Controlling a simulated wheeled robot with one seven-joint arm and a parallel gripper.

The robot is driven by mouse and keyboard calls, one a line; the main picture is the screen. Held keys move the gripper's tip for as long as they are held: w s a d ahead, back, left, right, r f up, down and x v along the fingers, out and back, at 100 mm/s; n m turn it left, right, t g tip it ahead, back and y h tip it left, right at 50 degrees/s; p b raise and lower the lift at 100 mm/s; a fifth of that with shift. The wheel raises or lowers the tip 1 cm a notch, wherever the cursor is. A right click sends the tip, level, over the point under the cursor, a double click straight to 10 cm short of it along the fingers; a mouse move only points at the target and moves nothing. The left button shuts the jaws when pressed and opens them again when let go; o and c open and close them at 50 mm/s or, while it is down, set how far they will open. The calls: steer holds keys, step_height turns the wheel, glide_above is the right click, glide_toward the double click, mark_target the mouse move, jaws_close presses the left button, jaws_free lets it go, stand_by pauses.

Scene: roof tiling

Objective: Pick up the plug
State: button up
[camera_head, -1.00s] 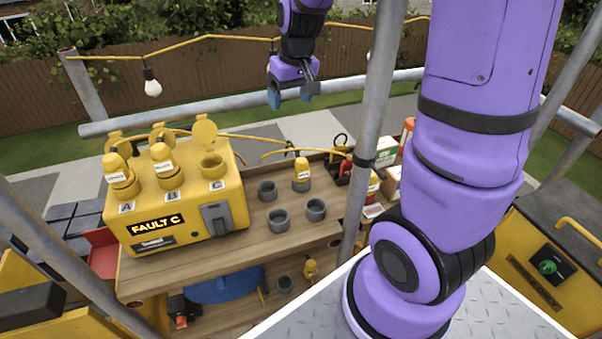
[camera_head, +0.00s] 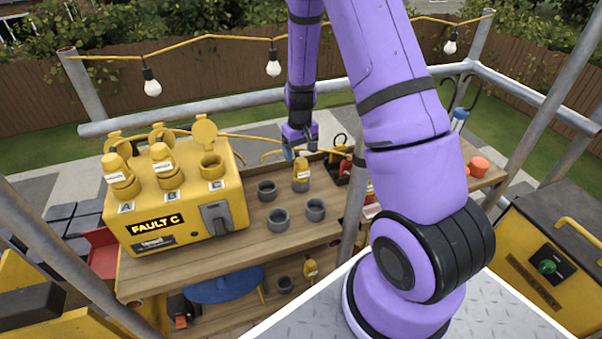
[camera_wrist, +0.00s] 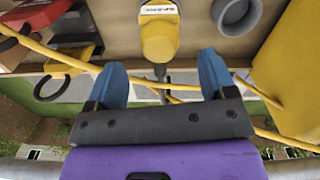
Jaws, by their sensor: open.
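The yellow plug (camera_head: 301,170) with a white label stands in a grey holder on the wooden bench, right of the yellow box. In the wrist view the plug (camera_wrist: 159,35) lies just beyond the fingertips, roughly centred between them. My gripper (camera_head: 302,152) is above and behind the plug, with its blue fingers (camera_wrist: 160,75) apart and nothing between them. Other yellow plugs sit in sockets A (camera_head: 119,175) and B (camera_head: 163,160) of the box. Socket C (camera_head: 212,165) is empty with its lid raised.
The yellow box (camera_head: 190,213) reads FAULT C and has a grey lever. Empty grey cups (camera_head: 279,220) stand in front of the plug. A scaffold pole (camera_head: 350,220) rises just right of them. A yellow cable runs behind the plug.

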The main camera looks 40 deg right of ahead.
mark_target(301, 167)
steer(key=shift+s+f, duration=0.2)
steer(key=shift+f, duration=3.3)
steer(key=c, duration=1.1)
steer(key=shift+r, duration=0.1)
